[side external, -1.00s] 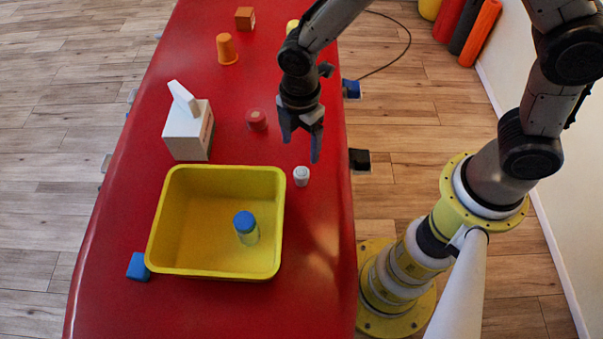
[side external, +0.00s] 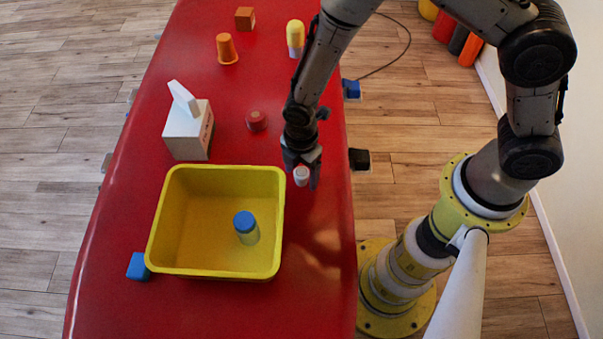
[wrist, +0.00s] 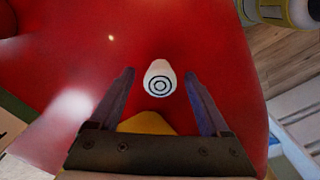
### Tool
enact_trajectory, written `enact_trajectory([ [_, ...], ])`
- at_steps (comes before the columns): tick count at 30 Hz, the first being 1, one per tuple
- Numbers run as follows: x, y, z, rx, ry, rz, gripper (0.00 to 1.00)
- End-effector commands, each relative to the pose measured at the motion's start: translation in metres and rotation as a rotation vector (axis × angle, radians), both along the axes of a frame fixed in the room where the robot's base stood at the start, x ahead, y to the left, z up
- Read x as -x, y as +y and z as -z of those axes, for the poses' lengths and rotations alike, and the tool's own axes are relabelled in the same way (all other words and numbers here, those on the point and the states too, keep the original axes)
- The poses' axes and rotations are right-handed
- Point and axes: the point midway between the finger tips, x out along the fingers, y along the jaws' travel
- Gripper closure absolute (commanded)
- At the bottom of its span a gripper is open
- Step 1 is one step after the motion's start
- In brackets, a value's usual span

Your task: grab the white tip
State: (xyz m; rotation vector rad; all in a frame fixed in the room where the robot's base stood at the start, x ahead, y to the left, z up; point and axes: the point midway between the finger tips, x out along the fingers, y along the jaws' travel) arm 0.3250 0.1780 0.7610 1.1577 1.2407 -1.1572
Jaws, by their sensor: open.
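The white tip (side external: 301,175) is a small white cylinder standing on the red table, just right of the yellow bin. In the wrist view the white tip (wrist: 160,78) shows its round, ringed top end, lying between the lines of my two fingers and slightly beyond their ends. My gripper (side external: 302,172) is low over the table at the tip, with a finger on either side of it in the side view. In the wrist view my gripper (wrist: 158,85) is open and has nothing clasped in it.
The yellow bin (side external: 160,225) holds a blue-capped bottle (side external: 246,228). A tissue box (side external: 186,133), a red round piece (side external: 256,120), an orange cup (side external: 227,50), an orange-brown block (side external: 245,18), a yellow-topped bottle (side external: 295,38) and a blue cube (side external: 138,267) are also on the table.

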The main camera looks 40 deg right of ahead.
Motion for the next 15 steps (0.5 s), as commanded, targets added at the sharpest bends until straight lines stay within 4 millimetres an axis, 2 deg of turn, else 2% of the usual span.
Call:
enact_trajectory([
  [4, -0.0001, 0.0, -0.0002, 0.0, 0.0, 0.0, 0.2],
  [5, -0.0001, 0.0, -0.0002, 0.0, 0.0, 0.0, 0.23],
  [15, -0.0001, -0.0001, -0.0004, 0.0, 0.0, 0.0, 0.85],
])
